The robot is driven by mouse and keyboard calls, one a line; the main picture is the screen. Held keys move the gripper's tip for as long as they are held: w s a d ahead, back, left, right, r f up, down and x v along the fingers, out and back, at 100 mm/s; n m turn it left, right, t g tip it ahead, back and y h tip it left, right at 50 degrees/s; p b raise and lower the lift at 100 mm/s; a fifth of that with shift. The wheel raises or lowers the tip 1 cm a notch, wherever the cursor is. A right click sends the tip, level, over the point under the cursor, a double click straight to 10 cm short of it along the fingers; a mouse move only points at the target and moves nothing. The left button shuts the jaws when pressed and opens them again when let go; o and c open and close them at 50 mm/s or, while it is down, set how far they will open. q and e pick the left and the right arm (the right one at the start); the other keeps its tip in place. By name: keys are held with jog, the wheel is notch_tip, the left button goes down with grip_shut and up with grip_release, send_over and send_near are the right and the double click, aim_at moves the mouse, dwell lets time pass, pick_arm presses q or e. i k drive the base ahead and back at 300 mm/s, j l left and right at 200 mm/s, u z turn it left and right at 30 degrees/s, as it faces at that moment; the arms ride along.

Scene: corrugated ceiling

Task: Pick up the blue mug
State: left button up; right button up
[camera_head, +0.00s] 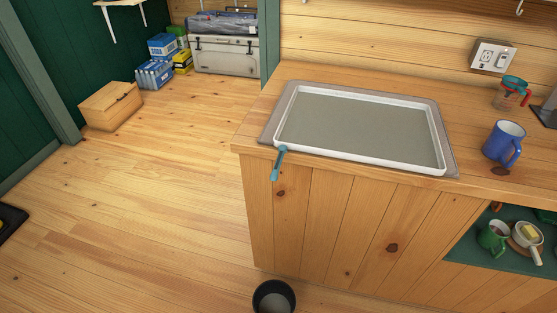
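The blue mug (502,143) stands upright on the wooden counter (470,110), to the right of a tray. Its handle is on its right side, toward the front edge of the counter. A teal-and-red cup-like item (511,92) stands behind it. Neither of my grippers shows in the head view.
A white-rimmed tray (360,95) on a grey mat fills the counter's left part, with a teal handle-like item (278,163) at its front left corner. A shelf below holds a green mug (493,238) and a white pot (526,238). A black bucket (273,298) stands on the floor.

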aim_at(506, 138)
jog(key=z, duration=1.45)
